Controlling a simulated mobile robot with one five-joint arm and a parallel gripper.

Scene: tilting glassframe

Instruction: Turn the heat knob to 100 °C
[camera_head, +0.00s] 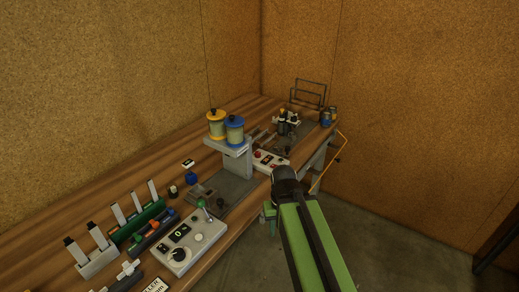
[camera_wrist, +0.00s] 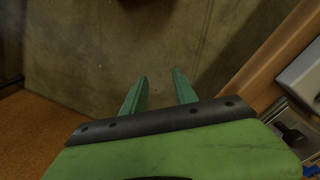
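A light grey control box (camera_head: 207,240) sits at the front edge of the bench, left of my arm in the head view. It carries a black round knob (camera_head: 179,254), a small display (camera_head: 181,232) that seems to read 0, and a lever with a green ball (camera_head: 202,204). The knob's scale is too small to read, so I cannot confirm it is the heat knob. My gripper (camera_head: 270,222) hangs beyond the bench's front edge, right of the box and apart from it. In the wrist view my gripper (camera_wrist: 160,85) has its two green fingers apart with nothing between them.
The wooden bench (camera_head: 60,222) holds yellow (camera_head: 216,125) and blue-capped (camera_head: 234,132) jars on a grey stand, a panel with red buttons (camera_head: 270,160), and racks of tools (camera_head: 135,222). The floor (camera_head: 400,230) right of the bench is clear. A black part (camera_wrist: 292,135) shows at the wrist view's right.

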